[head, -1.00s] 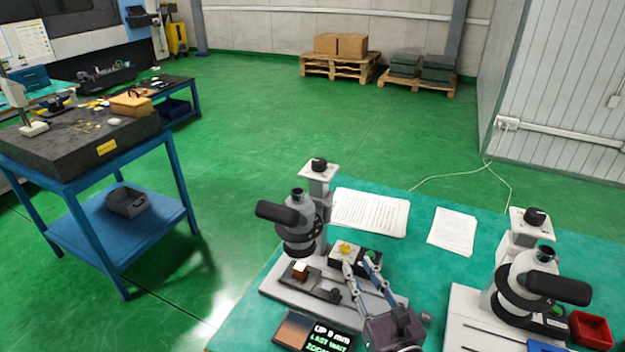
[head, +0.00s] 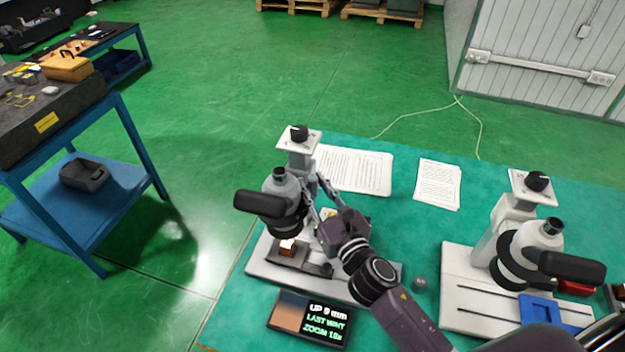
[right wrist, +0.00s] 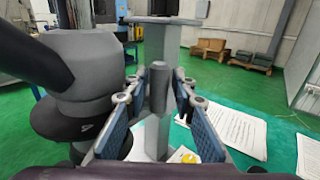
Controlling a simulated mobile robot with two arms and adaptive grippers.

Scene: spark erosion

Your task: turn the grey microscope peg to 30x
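The left microscope (head: 281,195) stands on a white base at the left of the teal table. A grey upright peg (right wrist: 158,88) shows in the right wrist view, in front of the microscope's column. My right gripper (head: 320,196) reaches to the right side of this microscope. In the right wrist view its fingers (right wrist: 159,82) are open, one on each side of the peg, with gaps visible. In the head view the peg is hidden or too small to make out. My left gripper is not in view.
A second microscope (head: 525,245) stands at the right, with a blue piece (head: 545,310) on its base. Two printed sheets (head: 352,168) (head: 438,184) lie behind. A blue workbench (head: 125,150) stands at the left.

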